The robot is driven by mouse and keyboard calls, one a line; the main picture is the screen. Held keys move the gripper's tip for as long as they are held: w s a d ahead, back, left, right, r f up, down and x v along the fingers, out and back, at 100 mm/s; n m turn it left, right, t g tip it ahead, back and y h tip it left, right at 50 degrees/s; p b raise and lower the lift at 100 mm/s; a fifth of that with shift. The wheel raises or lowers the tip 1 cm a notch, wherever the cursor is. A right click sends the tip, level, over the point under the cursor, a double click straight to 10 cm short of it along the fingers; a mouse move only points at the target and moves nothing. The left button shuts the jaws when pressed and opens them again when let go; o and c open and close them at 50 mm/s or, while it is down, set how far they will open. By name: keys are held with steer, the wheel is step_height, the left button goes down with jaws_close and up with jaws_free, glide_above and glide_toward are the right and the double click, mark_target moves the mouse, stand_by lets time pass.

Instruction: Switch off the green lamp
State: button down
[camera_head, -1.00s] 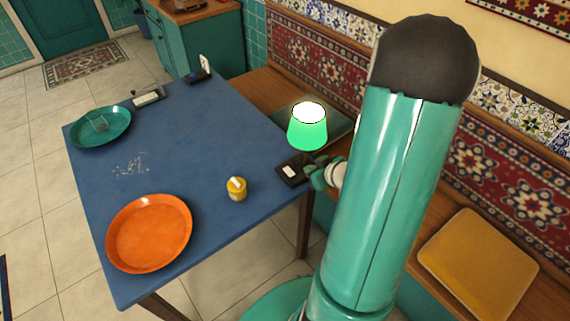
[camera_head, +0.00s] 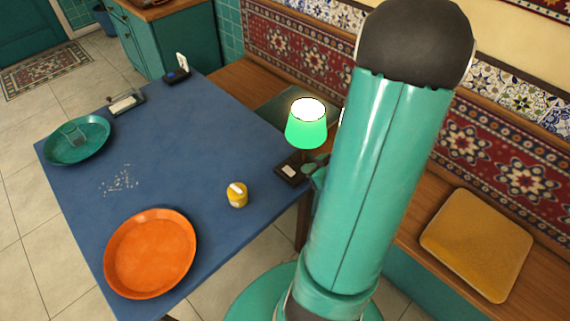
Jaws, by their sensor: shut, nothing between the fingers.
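The green lamp (camera_head: 306,128) is lit, its shade glowing green with a bright white top. It stands by the right edge of the blue table. A dark box with a white switch (camera_head: 289,171) lies on the table's edge just in front of the lamp. My gripper (camera_head: 313,171) is shut and empty, close to the right side of this box. My arm hides most of the gripper, so I cannot tell whether it touches the box.
The blue table (camera_head: 190,150) holds an orange plate (camera_head: 150,253), a teal plate (camera_head: 77,140), a small yellow pot (camera_head: 237,195) and white crumbs (camera_head: 119,181). Two more small devices (camera_head: 126,103) (camera_head: 177,76) lie at its far edge. A yellow cushion (camera_head: 476,245) lies on the bench at right.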

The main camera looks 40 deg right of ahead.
mark_target(292, 173)
steer(key=shift+x, duration=4.6)
steer(key=shift+d+f, duration=0.1)
